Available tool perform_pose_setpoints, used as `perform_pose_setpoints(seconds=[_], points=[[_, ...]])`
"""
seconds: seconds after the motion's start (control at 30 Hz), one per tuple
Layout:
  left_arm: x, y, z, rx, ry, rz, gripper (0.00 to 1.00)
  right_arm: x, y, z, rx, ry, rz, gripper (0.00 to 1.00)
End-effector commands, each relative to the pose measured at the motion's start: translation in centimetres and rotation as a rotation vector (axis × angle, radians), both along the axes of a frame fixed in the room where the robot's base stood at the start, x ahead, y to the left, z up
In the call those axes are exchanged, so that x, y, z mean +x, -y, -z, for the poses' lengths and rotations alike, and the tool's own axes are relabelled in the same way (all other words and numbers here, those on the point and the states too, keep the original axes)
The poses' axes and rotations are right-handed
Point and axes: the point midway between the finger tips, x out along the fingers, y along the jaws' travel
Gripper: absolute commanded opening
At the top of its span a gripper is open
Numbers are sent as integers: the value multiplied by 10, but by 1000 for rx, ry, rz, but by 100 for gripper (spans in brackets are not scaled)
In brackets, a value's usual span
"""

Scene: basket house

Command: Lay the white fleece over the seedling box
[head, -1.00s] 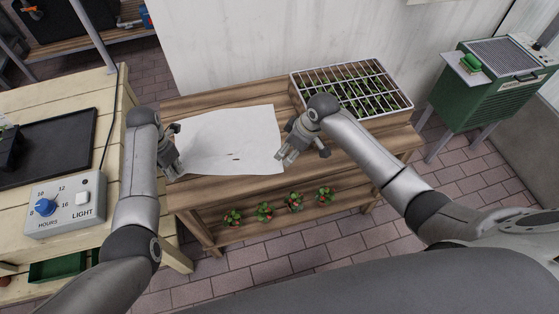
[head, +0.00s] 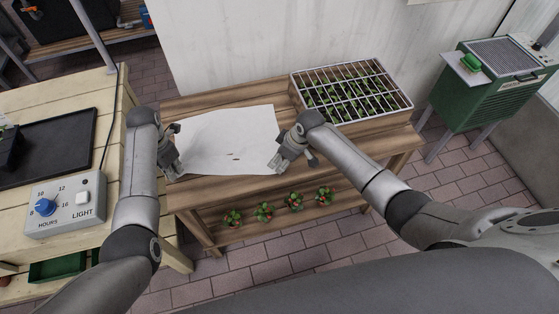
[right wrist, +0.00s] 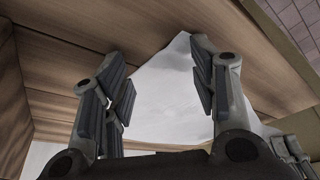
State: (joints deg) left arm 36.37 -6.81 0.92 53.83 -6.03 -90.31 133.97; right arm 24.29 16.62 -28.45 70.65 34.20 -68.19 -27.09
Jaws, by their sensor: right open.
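The white fleece (head: 228,132) lies spread flat on the wooden bench, with small dark marks near its front edge. The seedling box (head: 396,113), with rows of green seedlings under a wire grid, stands at the bench's back right, uncovered by the fleece. My left gripper (head: 176,173) is at the fleece's front left corner; whether its fingers are closed on the cloth is unclear. My right gripper (head: 279,166) is at the front right corner. In the right wrist view its fingers (right wrist: 160,75) are apart, with the fleece's corner (right wrist: 165,95) between and beyond them.
Several potted plants with red fruit (head: 265,211) stand on the bench's lower shelf. A pale table (head: 112,105) with a timer box (head: 66,204) and a black tray is at left. A green heater (head: 490,90) stands at right. A white wall is behind.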

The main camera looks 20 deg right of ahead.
Motion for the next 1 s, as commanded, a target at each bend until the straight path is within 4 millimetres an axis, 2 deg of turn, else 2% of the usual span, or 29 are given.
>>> perform_pose_setpoints(seconds=[0.17, 1.0], points=[[0, 0, 0, 0, 0, 0, 0, 1, -1, 4, 0, -1, 0, 54], [0, 0, 1, 0, 0, 0, 0, -5, -1, 9, -1, -16, -2, 0]])
